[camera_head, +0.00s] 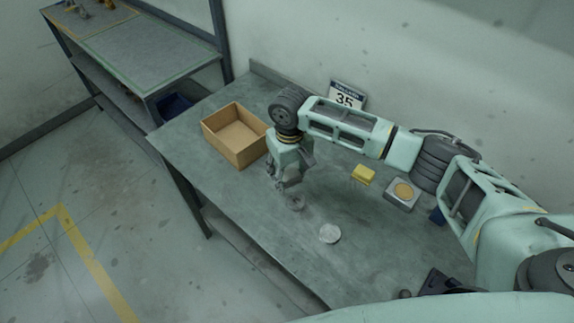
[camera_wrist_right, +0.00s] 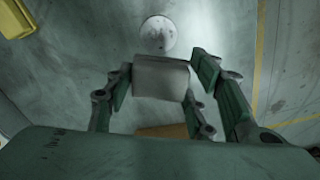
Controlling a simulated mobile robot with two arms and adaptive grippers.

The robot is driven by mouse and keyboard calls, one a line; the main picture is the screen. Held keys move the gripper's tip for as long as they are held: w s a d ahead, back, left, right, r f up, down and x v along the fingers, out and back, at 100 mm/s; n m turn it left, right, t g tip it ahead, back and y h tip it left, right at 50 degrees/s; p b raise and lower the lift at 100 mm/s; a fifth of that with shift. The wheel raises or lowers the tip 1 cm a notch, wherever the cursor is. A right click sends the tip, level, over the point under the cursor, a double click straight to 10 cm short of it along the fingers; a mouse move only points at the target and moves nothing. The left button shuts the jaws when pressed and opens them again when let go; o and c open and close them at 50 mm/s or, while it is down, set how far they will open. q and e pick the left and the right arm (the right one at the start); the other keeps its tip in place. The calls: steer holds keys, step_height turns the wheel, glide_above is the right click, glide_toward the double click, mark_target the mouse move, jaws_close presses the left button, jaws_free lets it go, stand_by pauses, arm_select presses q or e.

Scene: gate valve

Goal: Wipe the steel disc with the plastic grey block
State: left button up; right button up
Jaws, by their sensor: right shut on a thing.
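The steel disc (camera_head: 330,233) lies flat on the workbench, near its front edge. It also shows at the top of the right wrist view (camera_wrist_right: 157,35). My right gripper (camera_head: 291,188) is over the bench, to the left of the disc in the head view. In the right wrist view its fingers are shut on the grey block (camera_wrist_right: 160,77), with the disc just beyond the block and partly overlapped by it. In the head view a small grey shape at the fingertips appears to be the block. Whether it touches the bench is unclear. My left gripper is not in view.
An open cardboard box (camera_head: 236,136) stands on the bench left of my right gripper. A yellow block (camera_head: 363,174), a grey square item with a tan round top (camera_head: 402,192) and a "35" sign (camera_head: 347,95) are behind and right. Bench (camera_head: 262,220) around the disc is clear.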

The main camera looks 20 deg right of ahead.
steer(key=shift+r+p, duration=0.55)
steer(key=shift+r, duration=0.35)
steer(key=shift+s+r, duration=0.1)
steer(key=shift+s, duration=0.1)
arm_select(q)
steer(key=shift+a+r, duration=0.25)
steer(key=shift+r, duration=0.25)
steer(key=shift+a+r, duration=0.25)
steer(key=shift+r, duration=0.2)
arm_select(e)
steer(key=shift+w, duration=0.15)
